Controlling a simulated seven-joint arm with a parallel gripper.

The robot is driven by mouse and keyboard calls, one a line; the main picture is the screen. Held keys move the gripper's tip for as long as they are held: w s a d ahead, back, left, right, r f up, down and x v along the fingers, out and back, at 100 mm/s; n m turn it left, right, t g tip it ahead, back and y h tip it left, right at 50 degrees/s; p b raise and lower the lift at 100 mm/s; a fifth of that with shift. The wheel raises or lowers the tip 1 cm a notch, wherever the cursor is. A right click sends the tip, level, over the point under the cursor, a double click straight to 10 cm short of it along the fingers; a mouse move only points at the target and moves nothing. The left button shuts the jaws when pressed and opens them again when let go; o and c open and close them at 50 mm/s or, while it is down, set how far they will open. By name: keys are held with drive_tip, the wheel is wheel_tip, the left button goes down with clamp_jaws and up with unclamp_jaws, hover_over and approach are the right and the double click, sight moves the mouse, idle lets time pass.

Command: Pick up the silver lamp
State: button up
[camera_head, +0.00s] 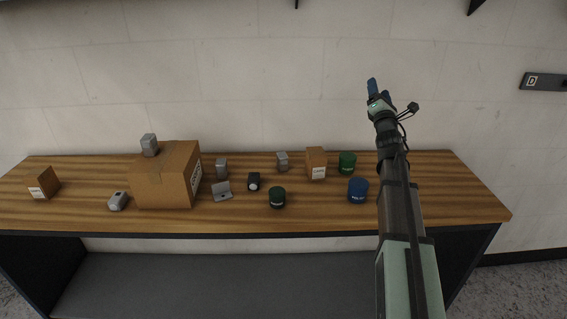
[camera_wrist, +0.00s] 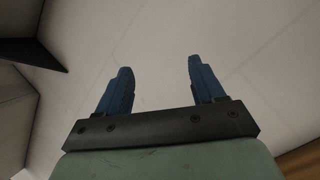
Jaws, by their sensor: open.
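A small silver lamp-like thing (camera_head: 117,201) lies near the front edge of the wooden table (camera_head: 330,211), left of the large cardboard box. It looks like the silver lamp, but it is small in the picture. A similar black lamp-like thing (camera_head: 254,181) with a pale face sits near the table's middle. My gripper (camera_head: 377,88) is raised high above the right part of the table, in front of the wall, far from the silver lamp. In the wrist view its two blue fingers (camera_wrist: 158,68) are apart with nothing between them.
Grey blocks (camera_head: 222,169) (camera_head: 282,161), a grey bracket (camera_head: 222,192), small boxes (camera_head: 43,184) (camera_head: 316,163), green tins (camera_head: 277,198) (camera_head: 347,163) and a blue tin (camera_head: 358,190) share the table.

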drive_tip(key=w+a+f+n+g+y, duration=0.1)
drive_tip(key=a+f+n+y, duration=0.2)
drive_tip(key=a, duration=0.6)
drive_tip(key=w+a+f+n+y, duration=0.1)
drive_tip(key=a+f+n+y, duration=0.1)
drive_tip(key=a, duration=0.7)
drive_tip(key=n+g+y, duration=0.1)
drive_tip(key=n+g, duration=0.2)
drive_tip(key=n, duration=0.2)
hover_over(281, 153)
drive_tip(key=s+d, duration=0.2)
drive_tip(key=s, duration=0.3)
wheel_tip(281, 153, down, 12)
drive_tip(key=shift+n+g, duration=0.7)
drive_tip(key=shift+n, duration=0.2)
drive_tip(key=f, duration=0.2)
drive_tip(key=s+f, duration=0.1)
drive_tip(key=f, duration=0.5)
drive_tip(key=shift+s+a+f, duration=0.15)
drive_tip(key=shift+s+f, duration=0.1)
drive_tip(key=shift+w+a+f, duration=0.1)
drive_tip(key=shift+w+a, duration=0.05)
drive_tip(key=shift+w, duration=0.4)
drive_tip(key=shift+x, duration=3.2)
drive_tip(key=shift+c, duration=0.5)
